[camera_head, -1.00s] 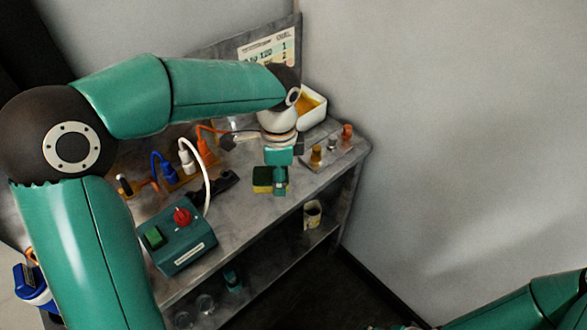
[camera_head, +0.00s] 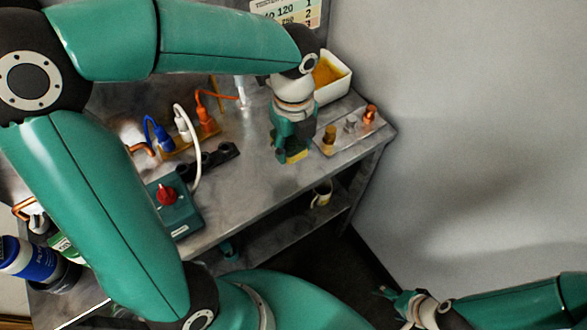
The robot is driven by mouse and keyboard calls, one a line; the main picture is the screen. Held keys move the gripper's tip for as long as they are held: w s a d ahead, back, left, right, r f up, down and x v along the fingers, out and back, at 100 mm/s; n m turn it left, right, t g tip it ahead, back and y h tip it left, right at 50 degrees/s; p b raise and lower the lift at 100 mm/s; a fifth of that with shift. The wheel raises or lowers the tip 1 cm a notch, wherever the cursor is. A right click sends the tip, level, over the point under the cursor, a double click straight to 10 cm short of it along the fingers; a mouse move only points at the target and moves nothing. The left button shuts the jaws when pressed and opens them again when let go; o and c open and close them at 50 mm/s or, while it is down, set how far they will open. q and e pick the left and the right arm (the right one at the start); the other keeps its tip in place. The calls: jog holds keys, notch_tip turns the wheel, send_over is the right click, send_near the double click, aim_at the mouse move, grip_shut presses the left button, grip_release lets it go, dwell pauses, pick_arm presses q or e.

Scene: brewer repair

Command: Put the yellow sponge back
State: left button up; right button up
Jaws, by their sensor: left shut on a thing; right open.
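The yellow sponge (camera_head: 297,156) is mostly hidden by my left gripper (camera_head: 292,148), which is shut on it from above. Only a yellow part shows, over the worktop near its front edge. I cannot tell whether it touches the top. My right gripper (camera_head: 392,299) is open and empty at the lower right, away from the bench. A white bin (camera_head: 341,85) with yellow-orange contents stands at the back right of the worktop, just behind my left wrist.
The grey worktop (camera_head: 240,199) holds a green box with a red knob (camera_head: 167,194), blue and orange plugs, and a white cable (camera_head: 197,155). A metal plate with copper and brass fittings (camera_head: 369,114) lies at the right. A mug (camera_head: 321,194) stands on the lower shelf.

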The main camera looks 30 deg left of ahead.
aim_at(293, 178)
pick_arm(q)
notch_tip(293, 178, down, 10)
jog(key=shift+r, duration=0.1)
dwell(0.4)
jog(key=shift+b, duration=0.3)
jog(key=shift+f, duration=0.2)
jog(key=o, duration=1.1)
jog(key=shift+r, duration=0.15)
notch_tip(293, 178, up, 12)
jog(key=shift+r+p, duration=0.1)
jog(key=shift+p, duration=0.35)
